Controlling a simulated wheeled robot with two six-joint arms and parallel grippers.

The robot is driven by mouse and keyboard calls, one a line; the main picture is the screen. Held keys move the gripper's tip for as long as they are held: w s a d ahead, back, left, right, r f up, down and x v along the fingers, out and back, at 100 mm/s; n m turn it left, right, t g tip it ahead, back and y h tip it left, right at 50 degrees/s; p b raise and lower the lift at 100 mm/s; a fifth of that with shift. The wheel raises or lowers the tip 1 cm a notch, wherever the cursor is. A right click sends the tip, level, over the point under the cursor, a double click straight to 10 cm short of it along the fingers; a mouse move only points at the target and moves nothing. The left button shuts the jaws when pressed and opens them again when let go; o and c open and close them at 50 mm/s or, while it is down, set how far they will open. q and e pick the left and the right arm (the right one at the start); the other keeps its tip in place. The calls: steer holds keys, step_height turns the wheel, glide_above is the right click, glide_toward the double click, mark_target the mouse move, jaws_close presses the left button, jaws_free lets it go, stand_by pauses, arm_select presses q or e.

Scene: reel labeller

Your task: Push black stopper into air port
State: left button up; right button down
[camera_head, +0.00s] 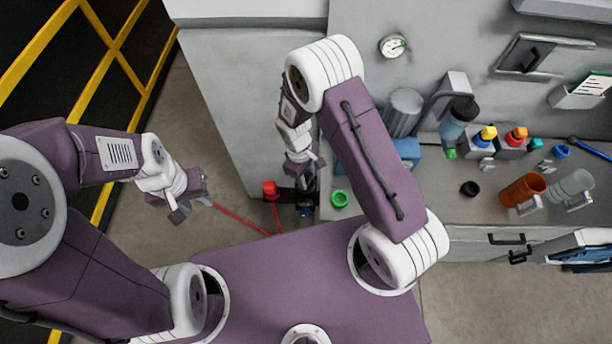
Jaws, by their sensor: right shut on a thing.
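My right gripper (307,190) points down at the bench's left front corner. It is shut on a small dark thing, mostly hidden by the fingers; I cannot tell whether this is the black stopper. A dark fitting with a red block (270,189) and a blue part (305,211) sits around the fingertips; I cannot make out the air port there. A round black piece (470,188) lies apart on the bench.
A yellow-framed dark barrier (110,45) is at far left.

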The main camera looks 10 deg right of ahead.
steer(key=shift+f+b, duration=0.35)
steer(key=shift+f, duration=0.05)
steer(key=shift+w+d+r+p, duration=0.1)
steer(key=shift+d+r+p, duration=0.05)
steer(key=shift+r+p, duration=0.25)
steer(key=shift+f, duration=0.15)
steer(key=shift+f, duration=0.15)
stand_by(0.3)
steer(key=shift+r, duration=0.3)
